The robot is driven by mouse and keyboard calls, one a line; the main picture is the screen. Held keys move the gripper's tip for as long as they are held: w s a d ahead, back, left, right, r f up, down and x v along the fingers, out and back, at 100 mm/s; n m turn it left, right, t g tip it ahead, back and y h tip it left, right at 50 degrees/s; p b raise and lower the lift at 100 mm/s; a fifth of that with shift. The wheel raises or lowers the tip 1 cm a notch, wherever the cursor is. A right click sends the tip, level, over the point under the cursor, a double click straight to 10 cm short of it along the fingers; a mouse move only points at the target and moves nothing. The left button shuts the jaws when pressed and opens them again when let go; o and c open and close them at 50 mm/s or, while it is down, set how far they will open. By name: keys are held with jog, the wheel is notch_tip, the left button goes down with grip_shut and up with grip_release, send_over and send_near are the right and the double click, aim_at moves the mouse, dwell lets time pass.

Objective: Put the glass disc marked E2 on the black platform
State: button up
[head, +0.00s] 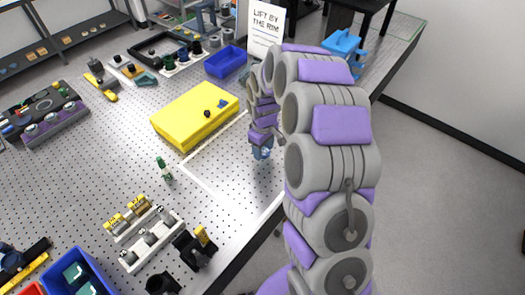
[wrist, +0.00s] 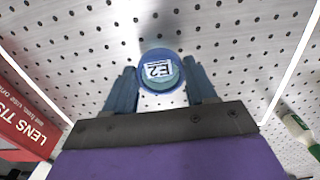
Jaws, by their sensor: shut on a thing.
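The glass disc marked E2 (wrist: 161,72) is small and round with a blue rim; its label reads upside down in the wrist view. My gripper (wrist: 161,84) is shut on it, with one blue finger at each side of the rim. In the head view my gripper (head: 261,153) points down over the perforated table, inside a white outlined area; the disc is barely distinguishable there. I cannot tell its height above the table. I cannot pick out the black platform with certainty; my arm hides part of the table.
A yellow case (head: 195,115) lies left of my gripper, with a blue bin (head: 225,61) behind it. The outlined area (head: 225,185) is mostly clear.

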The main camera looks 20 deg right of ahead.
aim_at(264, 150)
jog(key=shift+w, duration=0.65)
jog(key=shift+w+d, duration=0.3)
jog(key=shift+d, duration=0.15)
jog(key=f, duration=0.2)
jog(key=f+b, duration=0.1)
jog(key=shift+d+f, duration=0.2)
jog(key=shift+f, duration=0.2)
jog(key=shift+a, duration=0.6)
jog(key=o, duration=0.7)
jog(key=shift+d, duration=0.1)
jog(key=o, duration=0.4)
jog(key=shift+d, duration=0.4)
jog(key=shift+c, duration=0.2)
jog(key=shift+a+r, duration=0.1)
jog(key=shift+a, duration=0.05)
